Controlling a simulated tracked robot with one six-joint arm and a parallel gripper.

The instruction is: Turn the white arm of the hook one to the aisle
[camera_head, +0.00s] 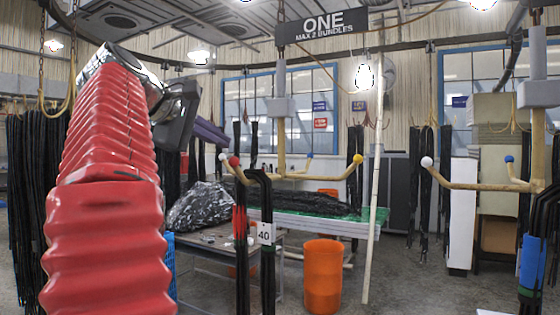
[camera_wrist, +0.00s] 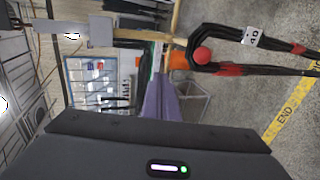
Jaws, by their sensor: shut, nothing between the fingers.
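Hook one hangs under the "ONE" sign (camera_head: 322,25), with a pale post (camera_head: 281,125) and yellowish arms tipped with coloured balls. Its white ball (camera_head: 222,157) is at the left, close beside the red ball (camera_head: 234,161). Blue (camera_head: 309,156) and yellow (camera_head: 357,159) balls are to the right. Black hoses with red bands and a "40" tag (camera_head: 264,233) hang beside the red ball. My gripper (camera_head: 224,141) has purple fingers, shut and empty, appearing just above the white ball; contact cannot be told. In the wrist view my fingers (camera_wrist: 160,82) show, with the red ball (camera_wrist: 202,55); I cannot make out the white ball.
Another hook with white (camera_head: 427,161) and blue balls stands at the right, with hoses near it. Behind hook one are a table (camera_head: 330,224) and an orange bin (camera_head: 322,275). A pale pole (camera_head: 374,200) stands right of the bin. Floor is open at the lower right.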

